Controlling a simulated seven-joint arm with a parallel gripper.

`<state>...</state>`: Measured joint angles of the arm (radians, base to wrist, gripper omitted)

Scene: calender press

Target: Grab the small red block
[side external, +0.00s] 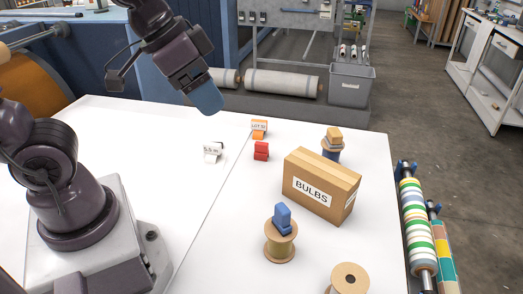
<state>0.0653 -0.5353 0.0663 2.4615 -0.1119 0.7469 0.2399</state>
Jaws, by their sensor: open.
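The small red block (261,151) lies on the white table near its far middle, just in front of an orange block-like item with a "LOT 52" label (259,128). My gripper (207,98) is raised above the table's far edge, up and to the left of the red block and well apart from it. Its blue end shows from the side, and nothing is seen held in it. The gap between its fingers is hidden from this angle.
A cardboard box marked "BULBS" (320,185) stands right of the red block. A white labelled item (213,152) sits to its left. Spools (281,243) (349,279) stand nearer the front, one topped by a blue block (283,218). Another spool bears a tan block (333,134).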

